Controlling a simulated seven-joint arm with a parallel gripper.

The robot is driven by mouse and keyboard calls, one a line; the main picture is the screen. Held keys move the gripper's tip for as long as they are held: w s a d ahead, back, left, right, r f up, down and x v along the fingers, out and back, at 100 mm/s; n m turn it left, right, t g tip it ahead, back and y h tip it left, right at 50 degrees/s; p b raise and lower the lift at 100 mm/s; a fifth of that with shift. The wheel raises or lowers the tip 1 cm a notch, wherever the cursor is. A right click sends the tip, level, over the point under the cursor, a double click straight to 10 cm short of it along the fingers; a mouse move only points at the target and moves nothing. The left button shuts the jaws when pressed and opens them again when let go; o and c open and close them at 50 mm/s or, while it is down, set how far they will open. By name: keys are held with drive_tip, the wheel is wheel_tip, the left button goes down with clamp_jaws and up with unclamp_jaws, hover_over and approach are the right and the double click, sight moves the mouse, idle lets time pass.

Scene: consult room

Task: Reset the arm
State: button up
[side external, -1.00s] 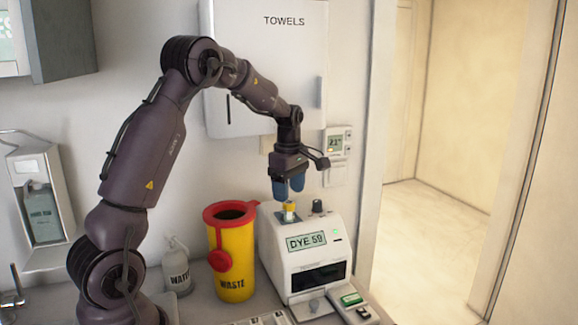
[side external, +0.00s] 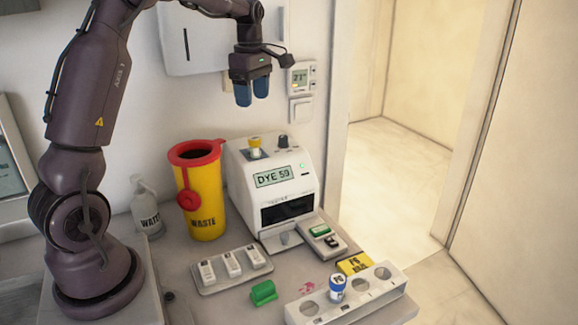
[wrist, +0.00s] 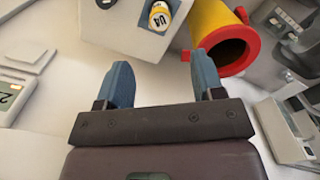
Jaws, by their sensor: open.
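My gripper (side external: 252,96) is open and empty, with blue fingers. In the side external view it hangs above the white machine (side external: 262,180), whose display reads "DYE 59". A yellow-capped vial (side external: 255,146) sits upright in the top of the machine, below and apart from my fingers. In the wrist view my gripper (wrist: 160,88) has its fingers wide apart with nothing between them.
A yellow waste bin (side external: 203,200) with a red rim stands left of the machine, beside a water bottle (side external: 146,208). In front are a tray of white pieces (side external: 205,290), a green object (side external: 263,292) and a rack (side external: 300,310) holding a blue-capped vial (side external: 337,288). A towel dispenser (side external: 190,50) is behind.

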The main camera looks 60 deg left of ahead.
drive_tip(key=m, duration=0.1)
drive_tip(key=f+m, duration=0.1)
drive_tip(key=m, duration=0.1)
drive_tip(key=s+m, duration=0.1)
drive_tip(key=shift+d+f+m, duration=0.3)
drive_tip(key=shift+d+f, duration=0.05)
drive_tip(key=shift+f, duration=0.05)
drive_tip(key=s+d+r+m+t, duration=0.2)
drive_tip(key=s+d+m, duration=0.5)
drive_tip(key=d+m, duration=0.3)
drive_tip(key=s+d+r+m+t, duration=0.2)
drive_tip(key=s+d+m, duration=0.6)
drive_tip(key=d, duration=0.7)
drive_tip(key=shift+r+m+t, duration=0.35)
drive_tip(key=shift+m+t, duration=0.45)
drive_tip(key=shift+m, duration=0.4)
